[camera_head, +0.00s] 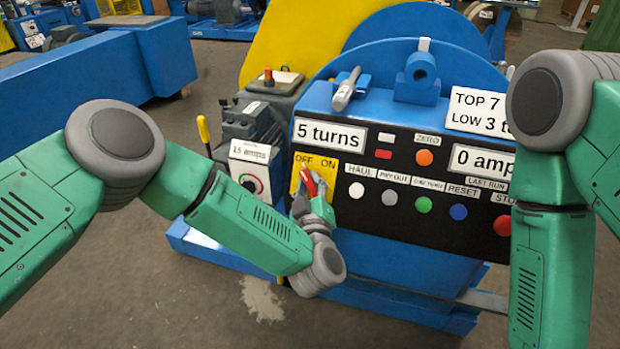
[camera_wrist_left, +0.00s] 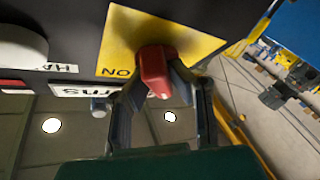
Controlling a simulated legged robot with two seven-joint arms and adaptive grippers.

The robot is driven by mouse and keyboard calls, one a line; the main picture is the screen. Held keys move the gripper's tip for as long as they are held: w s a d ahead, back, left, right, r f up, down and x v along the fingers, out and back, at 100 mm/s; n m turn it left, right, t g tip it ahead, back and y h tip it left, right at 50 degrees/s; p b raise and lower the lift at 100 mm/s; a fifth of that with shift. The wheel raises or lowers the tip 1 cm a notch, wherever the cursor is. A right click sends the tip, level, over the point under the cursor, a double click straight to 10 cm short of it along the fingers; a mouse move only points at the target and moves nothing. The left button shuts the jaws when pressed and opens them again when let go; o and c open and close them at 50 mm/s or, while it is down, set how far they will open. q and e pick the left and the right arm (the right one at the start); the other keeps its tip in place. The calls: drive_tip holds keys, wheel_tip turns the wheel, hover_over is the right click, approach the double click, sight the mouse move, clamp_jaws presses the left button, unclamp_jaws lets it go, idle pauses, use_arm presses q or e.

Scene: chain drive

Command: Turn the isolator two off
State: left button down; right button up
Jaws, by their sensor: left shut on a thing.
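The isolator is a red handle (camera_head: 308,181) on a yellow plate (camera_head: 329,173) marked OFF and ON, at the left end of the black panel. The handle leans up and slightly left, toward the OFF word. My left gripper (camera_head: 311,190) is shut on the red handle, and its fingers hide the lower part. In the left wrist view the red handle (camera_wrist_left: 156,70) sits between the fingers of my left gripper (camera_wrist_left: 158,82), in front of the yellow plate (camera_wrist_left: 132,37). No number for this isolator is readable. My right gripper is out of view; only its arm shows.
Right of the plate is a row of buttons, including white (camera_head: 356,190), green (camera_head: 424,205) and red (camera_head: 502,225). A display (camera_head: 329,135) reads 5 turns. A dial box (camera_head: 250,170) reading 15 amps and a yellow-topped lever (camera_head: 204,130) stand to the left.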

use_arm(q)
drive_tip(key=shift+s+f+n+g+y, duration=0.15)
drive_tip(key=shift+f+n+g+y, duration=0.2)
drive_tip(key=shift+n, duration=0.25)
drive_tip(key=c, duration=1.5)
unclamp_jaws()
drive_tip(key=shift+r, duration=0.2)
drive_tip(key=s, duration=0.4)
drive_tip(key=s+d, duration=0.1)
drive_tip(key=s, duration=0.6)
drive_tip(key=shift+s+d, duration=0.25)
drive_tip(key=shift+s, duration=0.1)
